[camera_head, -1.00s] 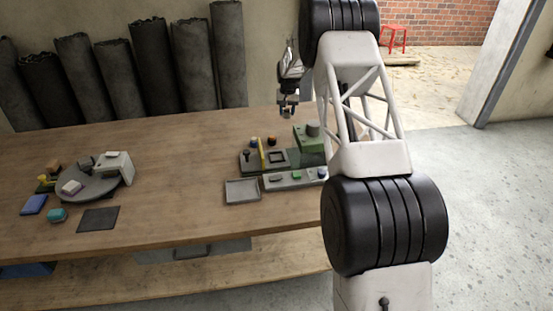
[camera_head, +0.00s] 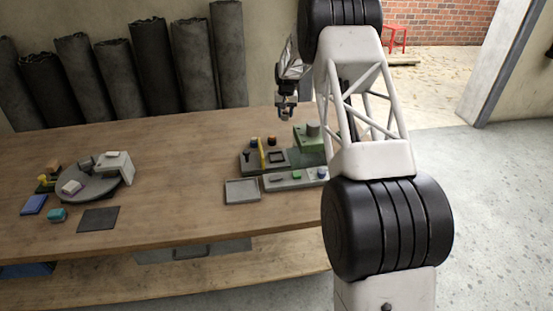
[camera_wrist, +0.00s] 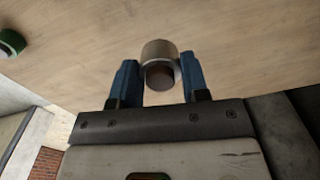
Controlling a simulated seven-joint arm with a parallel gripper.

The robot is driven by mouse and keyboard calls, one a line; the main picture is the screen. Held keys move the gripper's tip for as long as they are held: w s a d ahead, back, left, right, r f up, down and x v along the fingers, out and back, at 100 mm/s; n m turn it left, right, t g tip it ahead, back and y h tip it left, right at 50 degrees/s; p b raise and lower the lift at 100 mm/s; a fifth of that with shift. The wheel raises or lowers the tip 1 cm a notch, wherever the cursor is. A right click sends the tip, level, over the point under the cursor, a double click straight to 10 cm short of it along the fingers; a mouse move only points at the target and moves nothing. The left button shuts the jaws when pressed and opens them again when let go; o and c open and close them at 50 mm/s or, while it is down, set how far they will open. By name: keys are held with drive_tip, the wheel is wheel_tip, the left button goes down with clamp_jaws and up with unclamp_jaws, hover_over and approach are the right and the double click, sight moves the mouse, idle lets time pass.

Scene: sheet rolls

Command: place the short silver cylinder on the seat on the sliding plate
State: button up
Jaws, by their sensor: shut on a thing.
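The short silver cylinder (camera_wrist: 160,50) shows in the wrist view between the two blue fingers of my gripper (camera_wrist: 159,78). My gripper is shut on it. In the head view my gripper (camera_head: 286,108) hangs above the table's back part, behind the green-and-grey fixture; the cylinder is too small to make out clearly there. The fixture has a grey base with a dark square frame (camera_head: 277,157), a yellow upright (camera_head: 262,153) and a green block (camera_head: 309,143). I cannot tell for sure which part is the seat on the sliding plate.
A grey panel with buttons (camera_head: 283,182) and a shallow grey tray (camera_head: 242,190) lie in front of the fixture. A round turntable (camera_head: 98,184) with small blocks stands at the left. The table's middle is clear. Dark rolls (camera_head: 155,65) lean against the wall.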

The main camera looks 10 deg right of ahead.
drive_tip(key=s+a+m, duration=0.2)
drive_tip(key=s+m, duration=0.3)
drive_tip(key=s, duration=0.6)
drive_tip(key=s+a+f+m, duration=0.1)
drive_tip(key=s+m, duration=0.3)
drive_tip(key=s, duration=0.7)
drive_tip(key=s+a+m, duration=0.4)
drive_tip(key=s+m, duration=0.1)
drive_tip(key=s, duration=0.6)
drive_tip(key=shift+s+f+m, duration=0.3)
drive_tip(key=shift+s, duration=0.1)
drive_tip(key=shift+w, duration=0.15)
hover_over(276, 158)
drive_tip(key=shift+d+f, duration=0.1)
drive_tip(key=shift+f, duration=0.65)
drive_tip(key=shift+f, duration=0.15)
drive_tip(key=shift+f, duration=1.6)
drive_tip(key=shift+f, duration=0.15)
